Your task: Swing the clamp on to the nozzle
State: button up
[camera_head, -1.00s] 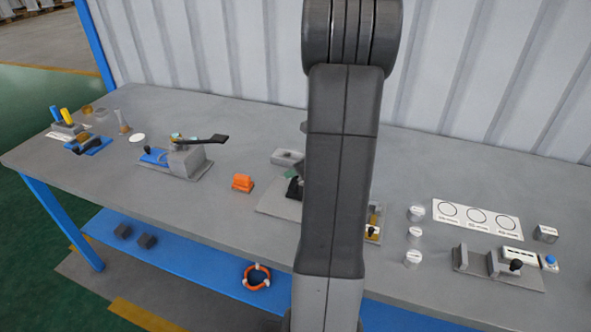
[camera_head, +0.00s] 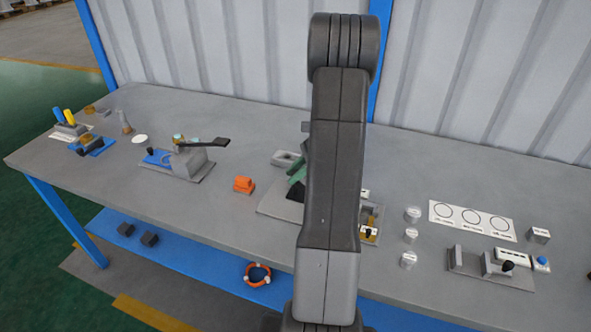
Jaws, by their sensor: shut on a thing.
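My dark grey arm (camera_head: 338,150) stands upright across the middle of the head view and hides what is behind it. My gripper is hidden behind this arm. At the arm's left edge a green part (camera_head: 298,176) and a black part (camera_head: 295,192) show above a grey base plate (camera_head: 272,205). A grey block (camera_head: 286,159) sits just behind them. I cannot tell which of these parts is the clamp. The nozzle cannot be made out, nor whether the clamp touches it.
Further left is a grey fixture (camera_head: 188,163) with a black lever. White-topped cylinders (camera_head: 411,235), a ringed white card (camera_head: 472,221) and another fixture (camera_head: 490,268) are on the right. Bare bench (camera_head: 130,190) shows at front left.

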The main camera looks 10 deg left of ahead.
jog(key=n+g+h+p, duration=0.1)
jog(key=n+g, duration=0.1)
jog(key=n, duration=0.1)
jog(key=shift+n, duration=0.4)
jog(key=shift+n+g+h, duration=1.1)
jog(key=shift+n+h, duration=0.1)
jog(key=shift+n, duration=0.5)
jog(key=o, duration=1)
jog(key=p+v, duration=0.1)
jog(key=v, duration=1.2)
jog(key=shift+w+r+p, duration=0.3)
jog(key=shift+p, duration=0.05)
